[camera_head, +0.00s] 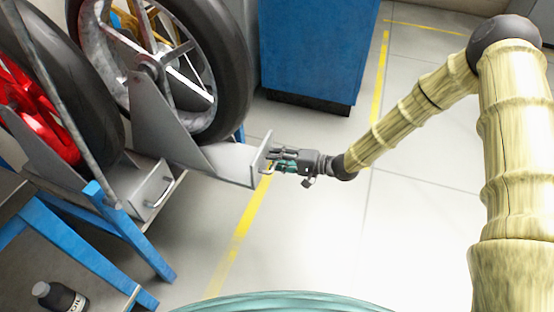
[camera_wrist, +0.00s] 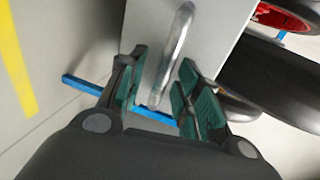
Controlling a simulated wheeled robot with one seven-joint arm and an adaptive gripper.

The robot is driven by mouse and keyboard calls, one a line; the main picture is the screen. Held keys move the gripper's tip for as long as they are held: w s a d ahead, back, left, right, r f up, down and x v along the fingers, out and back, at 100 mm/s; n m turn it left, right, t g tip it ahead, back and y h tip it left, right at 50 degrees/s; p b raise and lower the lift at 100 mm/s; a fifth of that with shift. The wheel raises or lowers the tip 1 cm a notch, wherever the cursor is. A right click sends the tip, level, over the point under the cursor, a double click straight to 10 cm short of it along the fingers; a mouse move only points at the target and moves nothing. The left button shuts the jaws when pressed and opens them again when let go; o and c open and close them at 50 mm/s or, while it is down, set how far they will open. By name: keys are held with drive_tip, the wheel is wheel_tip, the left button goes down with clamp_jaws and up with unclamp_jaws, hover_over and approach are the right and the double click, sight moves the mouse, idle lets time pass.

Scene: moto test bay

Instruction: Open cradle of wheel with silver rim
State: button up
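The wheel with the silver rim (camera_head: 220,52) stands in a grey metal cradle (camera_head: 185,150) at upper left in the head view. The cradle's front plate (camera_head: 236,163) faces my gripper (camera_head: 277,155). In the wrist view the cradle front (camera_wrist: 218,25) carries a silver bar handle (camera_wrist: 173,55). My gripper's green-padded fingers (camera_wrist: 160,78) are on either side of the handle, open, with gaps visible beside the bar. In the head view the handle is mostly hidden by the fingers.
A wheel with a red rim (camera_head: 40,105) sits in a neighbouring cradle with its own handle (camera_head: 160,191) at left. A blue cabinet (camera_head: 305,50) stands behind. A dark bottle (camera_head: 60,296) is at lower left. The floor (camera_head: 330,235) right of the cradles is clear.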

drive_tip(key=v, duration=1.2)
drive_tip(key=shift+a, duration=0.1)
drive_tip(key=s+a+f+g+h, duration=0.15)
drive_tip(key=s+f+h, duration=0.55)
drive_tip(key=s+f, duration=0.8)
drive_tip(key=s+d+f+n+g+h+p, duration=0.1)
drive_tip(key=s+d+f+n+g+h, duration=0.2)
drive_tip(key=s, duration=0.8)
drive_tip(key=s+d+f+n+g+h, duration=0.15)
drive_tip(key=s+d+h, duration=0.3)
drive_tip(key=s, duration=0.65)
wheel_tip(320, 180, up, 27)
drive_tip(key=p, duration=2.7)
drive_tip(key=shift+f+g, duration=0.15)
drive_tip(key=shift+g, duration=0.15)
